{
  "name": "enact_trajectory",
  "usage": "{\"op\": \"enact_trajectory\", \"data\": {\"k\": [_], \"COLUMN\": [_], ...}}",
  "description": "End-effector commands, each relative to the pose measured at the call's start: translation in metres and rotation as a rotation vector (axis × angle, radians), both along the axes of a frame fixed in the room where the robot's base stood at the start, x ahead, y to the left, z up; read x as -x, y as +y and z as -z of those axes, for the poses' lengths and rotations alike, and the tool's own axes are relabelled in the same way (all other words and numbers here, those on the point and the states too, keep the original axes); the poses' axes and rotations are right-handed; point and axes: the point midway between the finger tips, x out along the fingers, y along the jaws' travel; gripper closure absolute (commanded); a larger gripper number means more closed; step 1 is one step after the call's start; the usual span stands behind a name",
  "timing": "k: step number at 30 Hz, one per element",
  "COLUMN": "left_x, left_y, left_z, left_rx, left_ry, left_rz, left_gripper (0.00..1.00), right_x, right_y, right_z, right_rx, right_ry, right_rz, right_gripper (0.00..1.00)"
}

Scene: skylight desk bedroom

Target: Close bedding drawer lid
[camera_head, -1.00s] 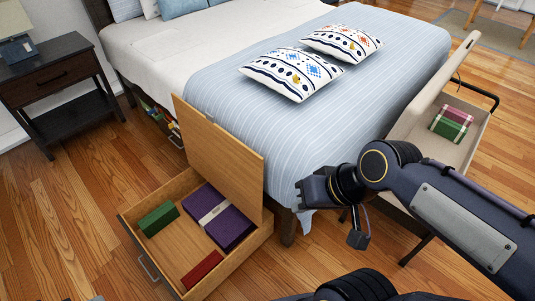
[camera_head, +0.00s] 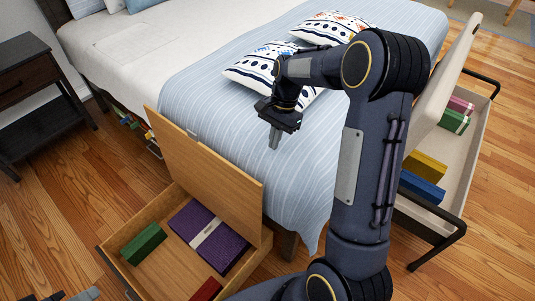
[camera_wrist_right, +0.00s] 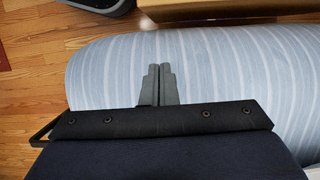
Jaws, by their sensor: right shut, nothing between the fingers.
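The bedding drawer (camera_head: 104,256) is pulled out from under the bed. Its wooden lid (camera_head: 205,170) stands raised and tilted at the drawer's bed side. Inside lie a green block (camera_head: 144,244), a purple folded cloth with a pale band (camera_head: 210,236) and a red block (camera_head: 207,290). My right gripper (camera_head: 274,140) is shut and empty, pointing down above the striped bedspread, to the right of the lid and apart from it. In the right wrist view its fingers (camera_wrist_right: 158,85) are together over the bedspread. Grey tips (camera_head: 75,296) at the bottom left may be my left gripper, mostly cut off.
The bed (camera_head: 165,87) with patterned pillows (camera_head: 258,72) lies behind the lid. A dark nightstand (camera_head: 25,82) stands at left. A second open bin (camera_head: 474,140) with an upright pale lid is at right.

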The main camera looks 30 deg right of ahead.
Motion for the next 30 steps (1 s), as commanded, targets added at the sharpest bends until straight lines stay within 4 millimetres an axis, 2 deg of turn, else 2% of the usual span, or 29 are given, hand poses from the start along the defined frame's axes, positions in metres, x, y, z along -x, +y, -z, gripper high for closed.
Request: {"op": "enact_trajectory", "data": {"k": [13,18,21,30], "left_x": [0.0,0.0,0.0,0.0], "left_y": [0.0,0.0,0.0,0.0], "left_z": [0.005,0.001,0.0,0.0], "left_rx": [0.0,0.0,0.0,0.0], "left_ry": [0.0,0.0,0.0,0.0], "left_rz": [0.0,0.0,0.0,0.0], "left_gripper": [0.64,0.64,0.64,0.64], "right_x": [0.012,0.021,0.024,0.026], "right_y": [0.025,0.049,0.056,0.061], "right_z": [0.088,0.083,0.083,0.083], "right_rx": [-0.003,-0.001,-0.001,-0.001], "right_ry": [0.004,0.0,-0.002,-0.002], "right_rz": [-0.004,-0.005,-0.005,-0.003], "right_gripper": [1.0,1.0,1.0,1.0]}}
